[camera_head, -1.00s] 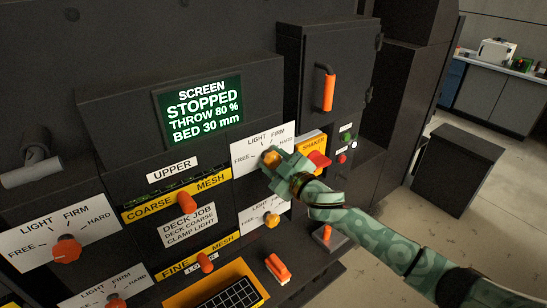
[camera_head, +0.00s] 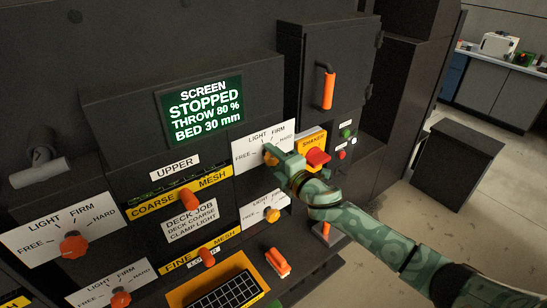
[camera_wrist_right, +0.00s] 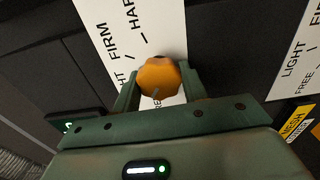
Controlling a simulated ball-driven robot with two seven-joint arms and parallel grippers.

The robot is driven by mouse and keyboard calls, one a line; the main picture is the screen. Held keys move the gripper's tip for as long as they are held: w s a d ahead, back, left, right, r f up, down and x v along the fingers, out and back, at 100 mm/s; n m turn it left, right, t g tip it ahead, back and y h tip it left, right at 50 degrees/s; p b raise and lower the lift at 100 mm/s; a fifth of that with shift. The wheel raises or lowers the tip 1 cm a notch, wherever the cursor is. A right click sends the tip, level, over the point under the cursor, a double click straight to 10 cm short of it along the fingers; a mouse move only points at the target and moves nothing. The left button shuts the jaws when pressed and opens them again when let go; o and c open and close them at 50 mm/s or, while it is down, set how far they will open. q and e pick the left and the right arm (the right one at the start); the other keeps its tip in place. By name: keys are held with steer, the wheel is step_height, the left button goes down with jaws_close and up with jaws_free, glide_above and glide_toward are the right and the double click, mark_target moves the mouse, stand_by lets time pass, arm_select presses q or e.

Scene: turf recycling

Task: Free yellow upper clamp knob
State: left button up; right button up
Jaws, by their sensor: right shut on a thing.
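The yellow-orange upper clamp knob (camera_head: 270,154) sits on a white dial plate (camera_head: 249,140) marked FREE, LIGHT and FIRM, right of the UPPER label. My right gripper (camera_head: 275,159) is shut on this knob and hides part of it and of the plate. In the right wrist view the knob (camera_wrist_right: 158,74) sits between both fingers. A thin mark on its face points down the picture, toward partly hidden letters that look like FREE. My left gripper is not in view.
A second yellow knob (camera_head: 271,215) is on the lower plate. A red switch (camera_head: 317,158) on a yellow panel is close right of my gripper. Orange-red knobs (camera_head: 74,245) are at the left. The screen (camera_head: 201,108) reads STOPPED, throw 80 %, bed 30 mm.

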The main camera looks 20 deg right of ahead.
steer(key=shift+f+n, duration=0.15)
steer(key=shift+n, duration=1.95)
steer(key=o, duration=1)
steer(key=shift+c, duration=0.2)
steer(key=shift+s, duration=0.1)
steer(key=b+v, duration=0.1)
steer(key=v, duration=1.5)
steer(key=shift+s, duration=0.1)
